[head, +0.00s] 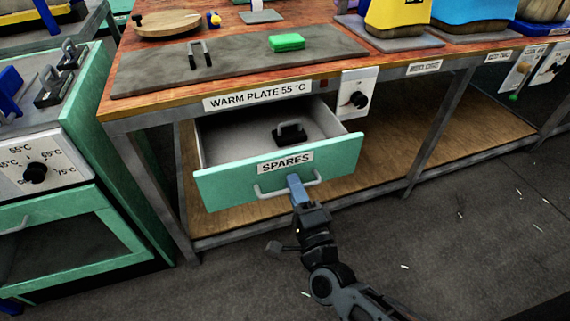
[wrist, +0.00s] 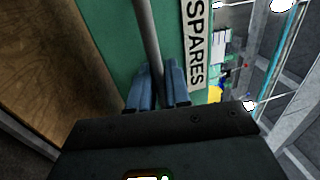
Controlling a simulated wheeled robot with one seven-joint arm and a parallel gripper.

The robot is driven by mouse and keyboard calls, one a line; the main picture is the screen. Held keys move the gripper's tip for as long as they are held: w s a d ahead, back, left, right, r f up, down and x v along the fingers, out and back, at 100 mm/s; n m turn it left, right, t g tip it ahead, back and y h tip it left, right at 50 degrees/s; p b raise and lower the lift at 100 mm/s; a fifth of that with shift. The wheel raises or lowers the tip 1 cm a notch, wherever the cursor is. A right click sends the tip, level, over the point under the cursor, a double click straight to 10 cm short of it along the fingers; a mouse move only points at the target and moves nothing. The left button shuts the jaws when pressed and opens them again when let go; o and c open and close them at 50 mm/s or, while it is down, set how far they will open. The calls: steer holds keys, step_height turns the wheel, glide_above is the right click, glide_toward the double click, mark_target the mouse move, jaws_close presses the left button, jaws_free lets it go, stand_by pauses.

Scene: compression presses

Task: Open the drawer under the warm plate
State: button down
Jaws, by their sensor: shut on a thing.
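The drawer (head: 215,187) under the warm plate (head: 140,80) is green-fronted, labelled SPARES, and stands pulled out from the bench. A dark block with a handle (head: 290,135) lies inside it. My gripper (head: 297,184) is at the drawer's pale bar handle (head: 268,193), right of its middle. In the wrist view the blue fingers (wrist: 158,88) sit on either side of the handle bar (wrist: 150,40), shut on it. The SPARES label (wrist: 196,45) shows beside the bar. The part of the bar between the fingertips is hidden.
A green block (head: 286,42) and a dark handle (head: 199,54) are on the warm plate. A green oven-like unit (head: 75,225) with a dial stands close on the left. A wooden lower shelf (head: 390,165) runs beneath the bench. The floor in front is mostly clear.

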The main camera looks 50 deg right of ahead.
steer(key=shift+r+v, duration=0.2)
steer(key=shift+v, duration=0.75)
steer(key=shift+r+v, duration=0.15)
steer(key=shift+v, duration=0.8)
steer(key=shift+r+v, duration=0.2)
steer(key=shift+v, duration=0.75)
steer(key=shift+a, duration=0.1)
steer(key=c, duration=1.3)
jaws_free()
steer(key=v, duration=0.8)
steer(key=s+a+r+n+g+y, duration=0.1)
steer(key=s+a+r+n+y, duration=0.35)
steer(key=n, duration=0.75)
steer(key=s+a+r+n+g+y, duration=0.1)
steer(key=s+a+r+n+y, duration=0.1)
steer(key=s+r+n+y, duration=0.8)
step_height(320, 180, up, 11)
steer(key=w+n+h+p, duration=0.1)
steer(key=n+h+p, duration=0.1)
steer(key=p, duration=1.1)
steer(key=shift+w+a+r+n+h, duration=0.15)
steer(key=shift+w+a+n+h, duration=0.2)
steer(key=shift+h, duration=0.3)
